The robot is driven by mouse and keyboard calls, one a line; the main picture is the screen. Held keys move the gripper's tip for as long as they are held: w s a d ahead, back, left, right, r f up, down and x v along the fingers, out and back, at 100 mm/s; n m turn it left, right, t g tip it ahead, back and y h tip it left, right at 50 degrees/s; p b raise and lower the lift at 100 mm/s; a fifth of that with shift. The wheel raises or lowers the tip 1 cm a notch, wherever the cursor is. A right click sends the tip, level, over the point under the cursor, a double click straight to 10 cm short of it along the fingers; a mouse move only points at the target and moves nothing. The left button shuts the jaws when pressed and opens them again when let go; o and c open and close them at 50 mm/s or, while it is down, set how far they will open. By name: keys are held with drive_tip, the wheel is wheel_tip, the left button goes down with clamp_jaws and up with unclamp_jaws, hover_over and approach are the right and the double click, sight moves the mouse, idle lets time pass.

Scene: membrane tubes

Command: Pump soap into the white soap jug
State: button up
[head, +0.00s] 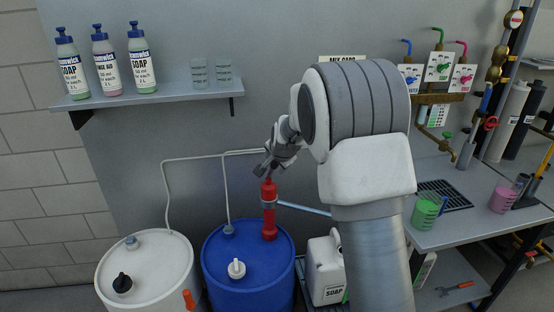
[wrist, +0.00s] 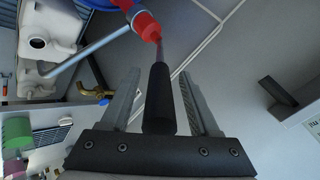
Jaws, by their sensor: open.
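A blue drum (head: 225,268) stands on the floor with a red pump (head: 269,200) upright in its top. A thin grey-blue spout (head: 303,209) runs right from the pump towards a white jug labelled SOAP (head: 322,262). My gripper (head: 264,167) is at the pump's top. In the wrist view, its open fingers (wrist: 158,76) stand on both sides of the pump's black handle (wrist: 160,98), with gaps visible. The red pump top (wrist: 147,26) and spout (wrist: 92,50) lie beyond. Two white jugs show there, an upper one (wrist: 50,25) and a lower one (wrist: 40,78). My arm hides part of the jug area in the head view.
A white drum (head: 150,265) stands left of the blue one. Thin hoses rise from both drums to the wall. A shelf (head: 190,92) with bottles is above. A bench (head: 455,222) with green and pink measuring cups is on the right.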

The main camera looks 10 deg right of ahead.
drive_tip(key=b+v, duration=0.1)
drive_tip(key=v, duration=1.6)
drive_tip(key=shift+s+r, duration=0.1)
drive_tip(key=shift+r, duration=0.1)
